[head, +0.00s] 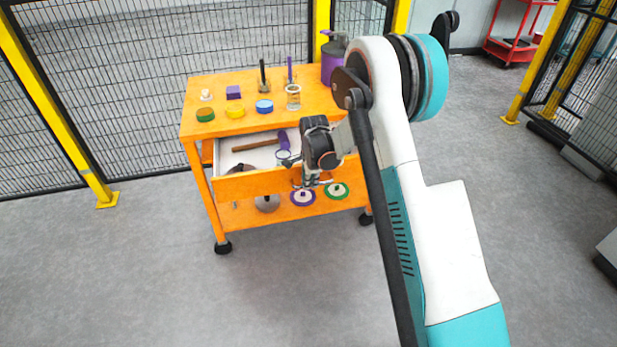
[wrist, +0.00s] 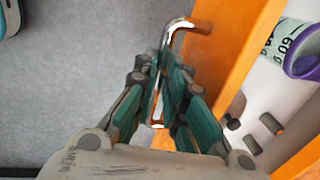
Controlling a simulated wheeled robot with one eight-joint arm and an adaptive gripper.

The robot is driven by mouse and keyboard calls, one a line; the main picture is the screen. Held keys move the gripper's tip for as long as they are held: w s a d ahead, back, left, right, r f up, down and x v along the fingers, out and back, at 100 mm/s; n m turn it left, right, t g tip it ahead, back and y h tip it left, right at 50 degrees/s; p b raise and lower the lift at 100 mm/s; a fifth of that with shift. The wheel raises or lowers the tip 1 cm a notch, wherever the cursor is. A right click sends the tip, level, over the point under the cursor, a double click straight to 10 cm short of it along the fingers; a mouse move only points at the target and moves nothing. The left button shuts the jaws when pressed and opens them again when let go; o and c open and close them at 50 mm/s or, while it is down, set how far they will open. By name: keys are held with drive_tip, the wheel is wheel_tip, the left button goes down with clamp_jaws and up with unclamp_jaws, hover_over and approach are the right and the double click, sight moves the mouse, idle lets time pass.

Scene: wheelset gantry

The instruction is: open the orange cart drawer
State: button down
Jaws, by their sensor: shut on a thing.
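The orange cart (head: 203,180) stands in front of the mesh fence. Its drawer is pulled out, and the orange drawer front (head: 250,184) stands forward of the cart body. Inside the white interior lie a hammer with a wooden handle (head: 255,145) and a purple head, a small round ring-like item and a dark rounded item. My gripper (head: 310,183) is at the right part of the drawer front. In the wrist view its fingers (wrist: 168,75) are shut on the metal drawer handle (wrist: 178,27). The arm hides the cart's right side.
On the cart top stand a green piece (head: 205,114), a yellow piece (head: 234,112), a blue piece (head: 264,106), a glass jar (head: 293,97) and a purple canister (head: 330,65). Discs (head: 303,197) lie on the lower shelf. The floor in front is clear.

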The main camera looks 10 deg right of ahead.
drive_tip(key=shift+s, duration=0.7)
drive_tip(key=c, duration=1.9)
unclamp_jaws()
drive_tip(key=r, duration=0.4)
drive_tip(key=s+r, duration=0.1)
drive_tip(key=r, duration=0.3)
drive_tip(key=s+r, duration=0.1)
drive_tip(key=r, duration=0.2)
drive_tip(key=shift+r, duration=0.4)
drive_tip(key=shift+s, duration=0.1)
